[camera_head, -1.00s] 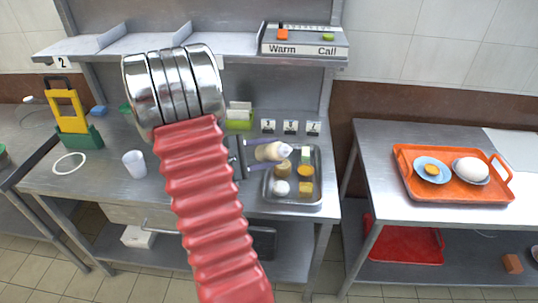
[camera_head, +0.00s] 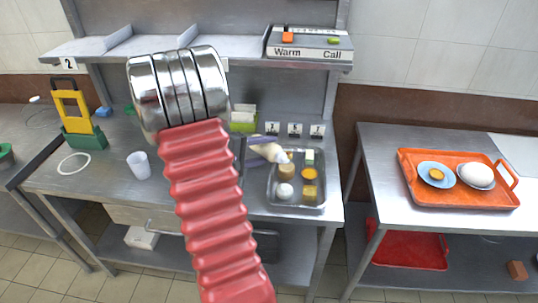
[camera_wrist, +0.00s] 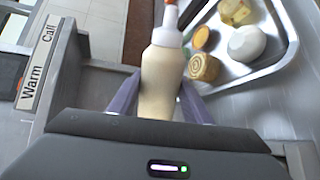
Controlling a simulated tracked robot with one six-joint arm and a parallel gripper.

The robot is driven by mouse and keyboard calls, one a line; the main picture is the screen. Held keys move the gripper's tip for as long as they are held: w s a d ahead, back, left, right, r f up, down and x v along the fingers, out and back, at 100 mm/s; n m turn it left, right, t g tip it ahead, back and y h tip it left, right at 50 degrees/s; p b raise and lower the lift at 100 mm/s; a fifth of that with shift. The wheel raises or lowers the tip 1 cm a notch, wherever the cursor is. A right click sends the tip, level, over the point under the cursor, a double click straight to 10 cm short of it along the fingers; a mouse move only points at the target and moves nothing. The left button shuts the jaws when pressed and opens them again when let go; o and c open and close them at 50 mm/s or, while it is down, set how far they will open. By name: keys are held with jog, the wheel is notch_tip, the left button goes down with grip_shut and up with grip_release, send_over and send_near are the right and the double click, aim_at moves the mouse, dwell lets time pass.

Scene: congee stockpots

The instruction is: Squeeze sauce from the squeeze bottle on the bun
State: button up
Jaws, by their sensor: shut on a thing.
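My gripper (camera_wrist: 158,88) is shut on the squeeze bottle (camera_wrist: 161,75), with purple fingers on both sides of its cream body. The bottle has a white cap and an orange tip at the top of the wrist view. In the head view the bottle (camera_head: 264,150) is tilted, its nozzle pointing right and down over the left part of a metal tray (camera_head: 273,205). My red arm hides most of the gripper there. A white round item (camera_head: 285,191) lies in the metal tray, and a larger white one (camera_head: 478,175) sits on the orange tray; I cannot tell which is the bun.
The metal tray also holds a brown spiral roll (camera_wrist: 204,68) and yellow items (camera_head: 309,192). The orange tray (camera_head: 455,200) stands on a separate table at right, with a blue plate (camera_head: 427,182). A shelf (camera_head: 180,60) runs above.

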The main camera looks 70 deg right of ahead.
aim_at(277, 152)
jog(key=shift+w+d+m, duration=0.15)
jog(key=shift+w+m, duration=0.1)
jog(key=shift+m, duration=0.05)
jog(key=m, duration=0.1)
jog(key=r+m+t+h, duration=0.1)
jog(key=m, duration=0.1)
jog(key=s+m+t, duration=0.1)
jog(key=m, duration=0.1)
jog(key=shift+a+r+h, duration=0.2)
jog(key=shift+a+h, duration=0.15)
jog(key=shift+h, duration=0.05)
jog(key=shift+s+a+r+m+t+h, duration=0.15)
jog(key=shift+s+a+m+t+h, duration=0.2)
jog(key=shift+s+m, duration=0.45)
jog(key=shift+s+a+r+m+t+h, duration=0.25)
jog(key=shift+s+a+m, duration=0.25)
jog(key=shift+m, duration=0.55)
jog(key=shift+s+a+r+m+t+h, duration=0.15)
jog(key=shift+s+a+m+h, duration=0.25)
jog(key=shift+s+m, duration=0.4)
jog(key=shift+w, duration=0.15)
jog(key=shift+o, duration=0.8)
jog(key=c, duration=0.5)
jog(key=shift+o, duration=0.2)
